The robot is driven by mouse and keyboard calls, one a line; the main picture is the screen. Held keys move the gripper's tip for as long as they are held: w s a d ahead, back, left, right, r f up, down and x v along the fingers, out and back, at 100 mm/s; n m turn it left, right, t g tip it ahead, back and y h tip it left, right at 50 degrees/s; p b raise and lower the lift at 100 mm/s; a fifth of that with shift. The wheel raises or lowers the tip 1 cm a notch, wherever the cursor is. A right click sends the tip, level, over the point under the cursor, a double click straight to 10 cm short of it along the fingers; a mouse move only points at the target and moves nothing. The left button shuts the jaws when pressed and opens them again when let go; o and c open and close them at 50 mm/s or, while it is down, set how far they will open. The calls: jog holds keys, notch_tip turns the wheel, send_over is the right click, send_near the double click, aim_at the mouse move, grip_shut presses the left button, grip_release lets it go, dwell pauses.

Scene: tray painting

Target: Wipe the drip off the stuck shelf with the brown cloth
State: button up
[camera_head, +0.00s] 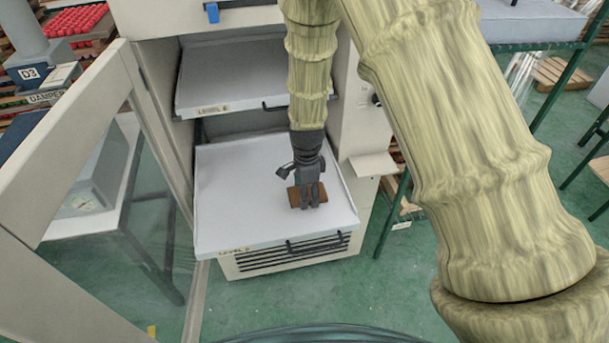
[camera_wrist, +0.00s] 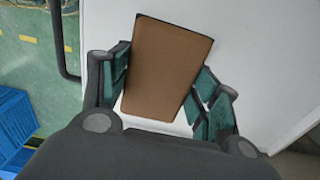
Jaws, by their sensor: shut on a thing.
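The brown cloth (camera_head: 309,196) is a flat brown block at my gripper's tips, over the lower pulled-out shelf (camera_head: 240,205). In the wrist view the cloth (camera_wrist: 165,65) sits between the two green-padded fingers of my gripper (camera_wrist: 160,85), tilted a little. My gripper (camera_head: 307,192) points down and is shut on the cloth. I cannot tell whether the cloth touches the shelf. The shelf is light grey with a label on its front edge and a dark handle. I see no drip; the cloth and gripper hide part of the surface.
An upper shelf (camera_head: 235,82) with its own label is above and behind. An open glazed door (camera_head: 95,130) stands at the left. A small ledge (camera_head: 373,164) juts out at the right of the cabinet. A blue crate (camera_wrist: 14,120) is at the left in the wrist view.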

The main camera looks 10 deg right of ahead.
jog(key=shift+s+r+p, duration=0.1)
jog(key=shift+r+p, duration=1.75)
jog(key=shift+r, duration=0.9)
jog(key=shift+f, duration=0.1)
